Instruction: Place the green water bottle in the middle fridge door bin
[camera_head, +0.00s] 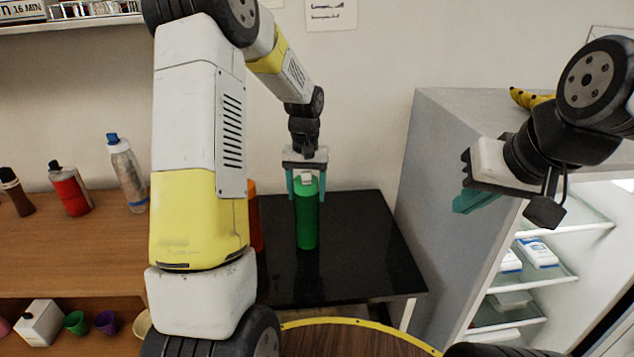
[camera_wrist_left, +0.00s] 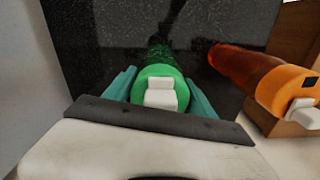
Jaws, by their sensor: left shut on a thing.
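The green water bottle (camera_head: 307,222) with a white cap stands upright at the black table (camera_head: 362,240). My left gripper (camera_head: 306,186) comes down from above and is shut on the bottle's upper part, one teal finger on each side. In the left wrist view the bottle (camera_wrist_left: 158,85) sits between the two fingers of the gripper (camera_wrist_left: 160,92). Whether its base touches the table is hard to tell. The open fridge (camera_head: 508,240) stands at the right with shelves showing; its middle door bin cannot be made out. My right gripper (camera_head: 468,203) is beside the fridge; its finger gap is not clear.
An orange bottle (camera_wrist_left: 262,75) stands close beside the green one, mostly hidden by my left arm in the head view. Bananas (camera_head: 528,98) lie on the fridge top. White cartons (camera_head: 538,252) are on its shelves. Several bottles stand on the wooden counter (camera_head: 90,235) at left.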

